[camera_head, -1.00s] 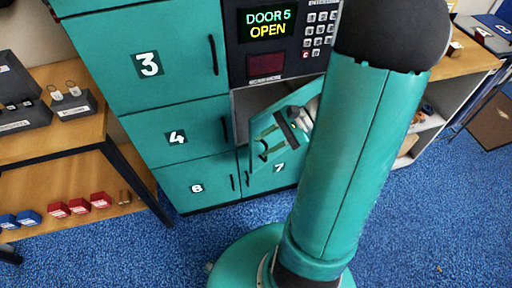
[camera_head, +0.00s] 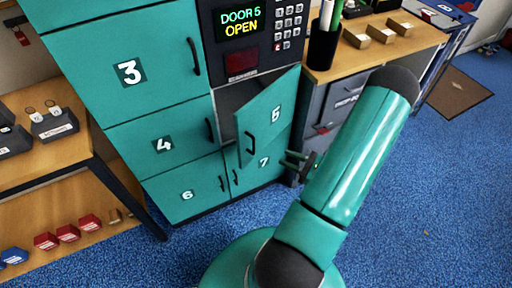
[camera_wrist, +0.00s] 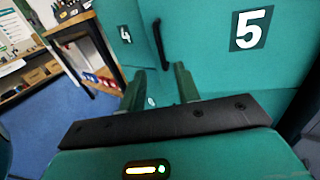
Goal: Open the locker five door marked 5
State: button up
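The locker five door (camera_head: 268,118), teal with a white 5, stands ajar in the head view. It is hinged at its right, and part of the dark compartment shows behind its left edge. Its black handle (camera_head: 249,143) is near the left edge. My gripper (camera_head: 290,161) is just right of the door's lower part, apart from the handle. In the wrist view the door (camera_wrist: 235,55) fills the right side and a black handle (camera_wrist: 160,45) stands beyond my fingers. My gripper's two fingers (camera_wrist: 160,85) are apart with nothing between them.
The lit panel (camera_head: 243,22) reads DOOR 5 OPEN. Shut doors 3 (camera_head: 128,72), 4 (camera_head: 163,144), 6 (camera_head: 187,195) and 7 (camera_head: 264,168) surround the opening. A wooden shelf unit (camera_head: 75,150) stands left and a bench (camera_head: 385,48) right. Blue carpet in front is clear.

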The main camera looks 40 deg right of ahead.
jog(key=x, duration=1.2)
jog(key=shift+w+a, duration=0.15)
jog(key=shift+w, duration=0.05)
grip_shut()
